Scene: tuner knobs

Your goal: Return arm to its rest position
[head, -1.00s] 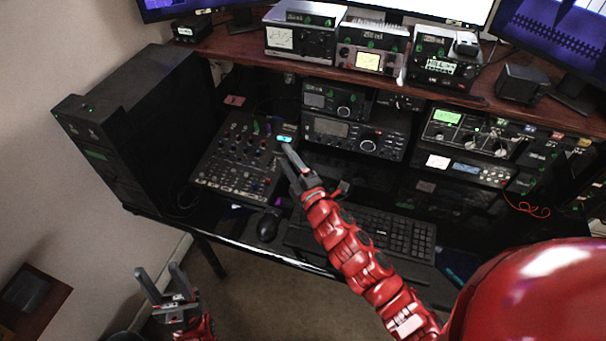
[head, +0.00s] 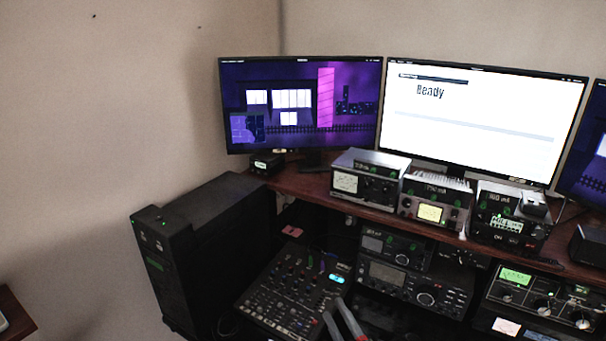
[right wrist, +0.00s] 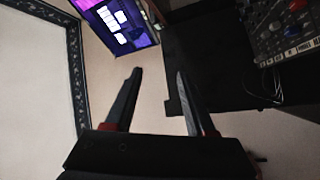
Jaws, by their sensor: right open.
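My right gripper (head: 335,309) shows at the bottom edge of the head view, only its fingers in sight. Its two fingers stand apart with nothing between them. They overlap the lower right part of the mixer panel (head: 285,290) in the picture; I cannot tell the gap to it. In the right wrist view the same gripper (right wrist: 158,72) is open and empty, with a pale wall behind it. The rest of my right arm and my left gripper are out of view.
A black computer tower (head: 205,240) stands left of the mixer. Stacked radios (head: 410,285) stand to its right. Small meter boxes (head: 365,185) sit on the wooden shelf, below a purple monitor (head: 300,105) and a white one reading "Ready" (head: 480,115). The wall at left is bare.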

